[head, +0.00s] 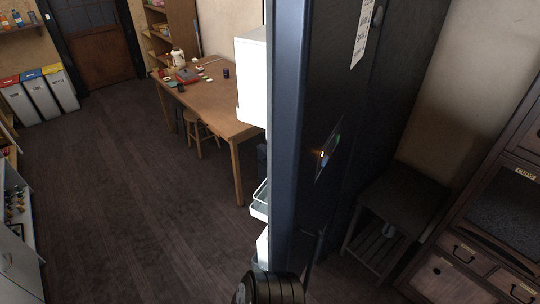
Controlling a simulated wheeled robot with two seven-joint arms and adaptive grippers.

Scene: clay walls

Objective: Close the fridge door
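The fridge door (290,130) stands open, seen nearly edge-on as a tall dark blue panel in the middle of the head view. Its white inner bins (252,80) stick out on its left side, with a lower white rack (260,198) below. Its dark outer face is on the right and carries a white label and a small picture. The fridge body cannot be made out. A dark ribbed rounded part, probably of my arm, shows at the bottom edge by the door's foot. I see neither gripper's fingers; whether the arm touches the door cannot be told.
A wooden table (215,100) with small items and a stool (200,130) stand behind the door to the left. Grey bins (40,92) stand at the far left. A dark low stand (395,215) and a wooden cabinet (480,235) are at right. The floor (120,200) left of the door is clear.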

